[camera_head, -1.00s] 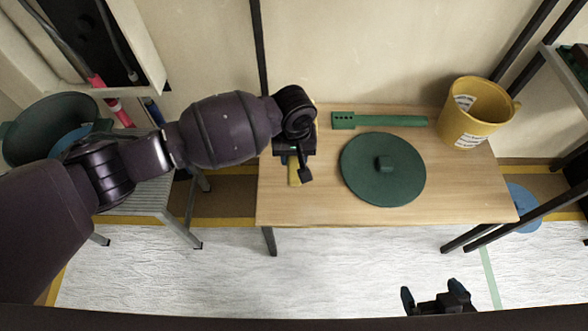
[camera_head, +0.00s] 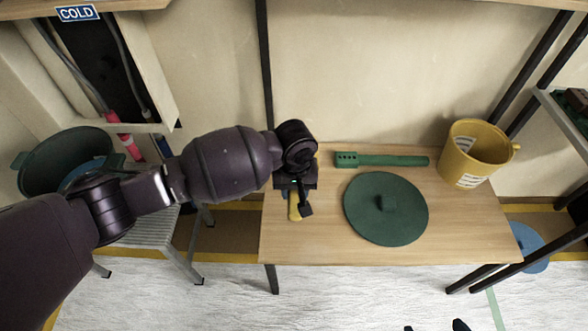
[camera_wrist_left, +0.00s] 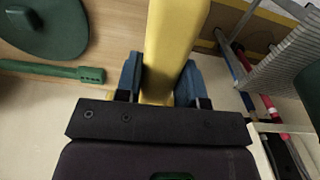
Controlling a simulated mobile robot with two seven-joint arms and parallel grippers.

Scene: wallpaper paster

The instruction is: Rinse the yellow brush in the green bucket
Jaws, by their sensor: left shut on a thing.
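My left gripper (camera_head: 297,196) is shut on the yellow brush (camera_head: 294,208) over the left end of the wooden table. In the left wrist view the blue-padded fingers (camera_wrist_left: 160,82) clasp the sides of the brush's yellow part (camera_wrist_left: 174,35); its far end runs out of view. The green bucket (camera_head: 38,165) stands at the far left on a grey slatted stand, well apart from the brush. A blue thing shows inside it, partly hidden by my left arm. Only the fingertips of my right gripper (camera_head: 435,327) show at the bottom edge, spread apart.
On the wooden table (camera_head: 310,245) lie a round green lid (camera_head: 386,225) and a green flat-handled tool (camera_head: 385,160). A yellow bucket (camera_head: 462,170) stands at its back right. The grey slatted stand (camera_head: 150,230) is left of the table, with a gap between.

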